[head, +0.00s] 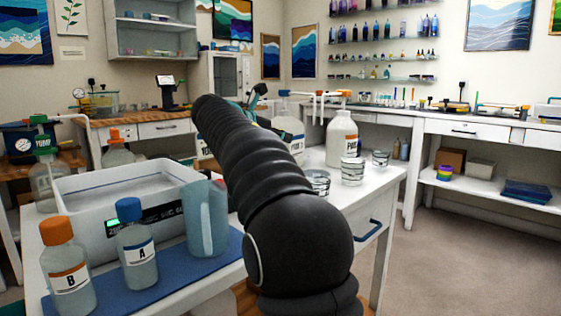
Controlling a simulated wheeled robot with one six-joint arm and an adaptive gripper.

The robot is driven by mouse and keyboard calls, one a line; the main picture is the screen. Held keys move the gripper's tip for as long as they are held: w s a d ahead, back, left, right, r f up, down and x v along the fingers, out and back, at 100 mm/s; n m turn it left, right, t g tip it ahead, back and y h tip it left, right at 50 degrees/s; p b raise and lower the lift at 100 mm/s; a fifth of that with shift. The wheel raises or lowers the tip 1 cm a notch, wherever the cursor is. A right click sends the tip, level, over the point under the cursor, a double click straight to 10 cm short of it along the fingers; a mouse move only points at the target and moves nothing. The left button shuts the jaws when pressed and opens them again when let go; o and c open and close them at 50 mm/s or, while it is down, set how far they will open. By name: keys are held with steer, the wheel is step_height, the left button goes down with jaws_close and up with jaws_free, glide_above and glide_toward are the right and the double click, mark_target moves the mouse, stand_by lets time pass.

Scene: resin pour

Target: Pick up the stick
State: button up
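I cannot make out a stick for certain on the near table (215,289); my black arm covers the middle of it. What looks like part of my gripper (259,91), dark with some teal, shows just beyond the far end of the arm. The arm hides most of it, so its fingers and anything between them cannot be read. A grey-blue cup (205,222) stands left of the arm, with no stick visible in it.
Bottle A (138,254) and bottle B (68,278) stand on a blue mat (180,283). A white basin (85,188) is behind them. Clear cups (352,171) and a large white jug (341,140) stand right of the arm. Floor (470,240) is open at right.

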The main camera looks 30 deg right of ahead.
jaws_close()
